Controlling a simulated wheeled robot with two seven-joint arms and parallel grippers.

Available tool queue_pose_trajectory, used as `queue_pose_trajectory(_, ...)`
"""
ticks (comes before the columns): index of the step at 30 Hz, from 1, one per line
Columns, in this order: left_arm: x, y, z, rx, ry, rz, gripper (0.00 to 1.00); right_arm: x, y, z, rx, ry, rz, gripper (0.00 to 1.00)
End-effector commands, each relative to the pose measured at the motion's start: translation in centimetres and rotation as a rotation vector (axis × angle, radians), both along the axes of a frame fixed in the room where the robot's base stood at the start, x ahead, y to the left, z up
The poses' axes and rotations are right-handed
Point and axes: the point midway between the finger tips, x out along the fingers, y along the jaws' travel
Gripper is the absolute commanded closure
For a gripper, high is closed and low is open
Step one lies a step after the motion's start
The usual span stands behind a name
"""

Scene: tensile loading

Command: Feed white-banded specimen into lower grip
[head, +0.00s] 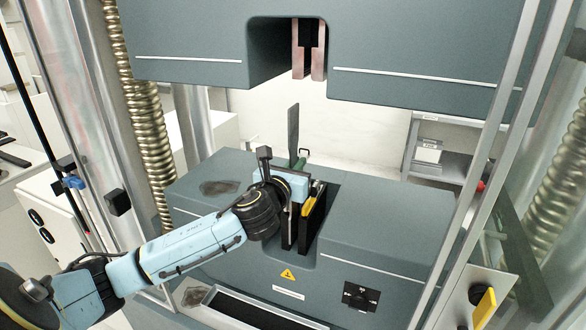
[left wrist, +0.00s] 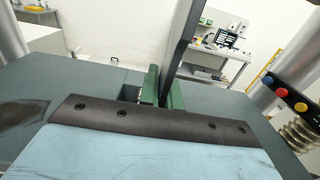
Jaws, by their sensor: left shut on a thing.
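The specimen is a flat dark grey bar (head: 293,128), standing nearly upright above the lower block. It also shows in the left wrist view (left wrist: 183,40), between two green fingers. My left gripper (head: 299,162) is shut on it. No white band shows on the visible part; its lower end is hidden behind my gripper. The lower grip (head: 316,217) is a dark slot with black jaw faces and a yellow piece, in the middle of the lower block. My gripper is above and at the back of this slot. I cannot tell whether the bar's end is inside. My right gripper is not in view.
The upper grip (head: 308,62), with copper-coloured jaws, hangs overhead in the upper crosshead (head: 420,45). Metal columns and ribbed screw covers stand on both sides. The lower block's top (head: 385,222) is clear on the right. A shelf (head: 440,150) stands behind.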

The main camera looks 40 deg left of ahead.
Motion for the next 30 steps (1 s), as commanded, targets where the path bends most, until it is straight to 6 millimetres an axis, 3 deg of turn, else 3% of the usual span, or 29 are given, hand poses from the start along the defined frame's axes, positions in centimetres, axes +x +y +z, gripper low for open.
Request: queue_pose_trajectory(30,6.4,1.5,0.4,0.001,-0.007,0.001,1.00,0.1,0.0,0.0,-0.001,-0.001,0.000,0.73)
